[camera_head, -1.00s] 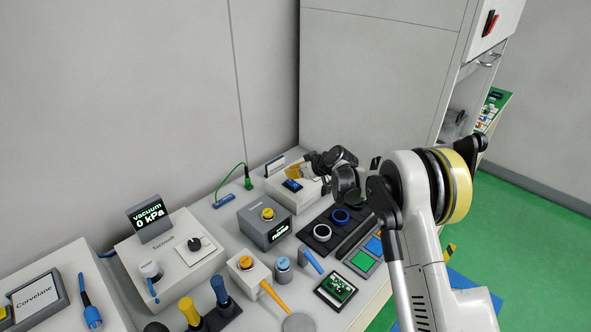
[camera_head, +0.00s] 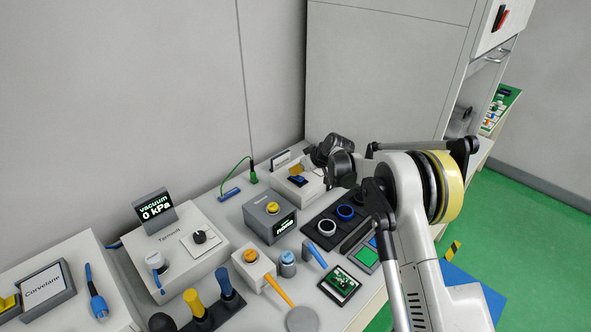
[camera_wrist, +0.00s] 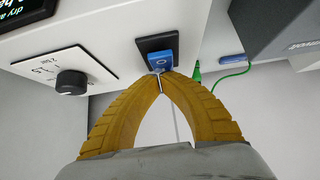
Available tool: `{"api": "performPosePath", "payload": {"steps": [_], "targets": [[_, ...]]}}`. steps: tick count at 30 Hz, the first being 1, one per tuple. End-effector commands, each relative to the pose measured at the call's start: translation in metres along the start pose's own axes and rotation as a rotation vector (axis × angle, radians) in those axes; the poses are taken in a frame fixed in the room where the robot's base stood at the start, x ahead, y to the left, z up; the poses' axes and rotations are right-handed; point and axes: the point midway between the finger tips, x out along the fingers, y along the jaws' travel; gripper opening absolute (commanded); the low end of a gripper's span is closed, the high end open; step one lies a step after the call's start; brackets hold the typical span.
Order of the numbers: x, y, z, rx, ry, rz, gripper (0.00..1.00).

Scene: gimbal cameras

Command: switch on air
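A blue rocker switch with a round mark (camera_wrist: 162,61) sits in a black plate on a white box in the wrist view. In the head view, the switch (camera_head: 299,181) is on the white box (camera_head: 312,190) at the back right. No "air" label can be read. My gripper (camera_wrist: 160,76) has its two yellow fingers brought together, with nothing seen between them. The tips are at the switch's near edge; I cannot tell whether they touch. In the head view, my gripper (camera_head: 296,171) is just above the switch.
A black knob (camera_wrist: 71,82) on a white plate and a dark display (camera_wrist: 25,10) are left of the switch in the wrist view. A green plug (camera_head: 253,178) with a cable and a grey box (camera_head: 269,222) stand nearby. The bench is crowded in front.

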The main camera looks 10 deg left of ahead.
Motion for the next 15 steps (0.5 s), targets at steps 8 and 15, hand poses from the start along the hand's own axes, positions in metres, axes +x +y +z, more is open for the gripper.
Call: {"api": "performPosePath", "payload": {"steps": [8,15], "targets": [[-0.009,0.000,0.003,0.001,0.001,0.000,0.00],[-0.015,0.000,0.006,0.000,0.001,0.000,0.00]]}}
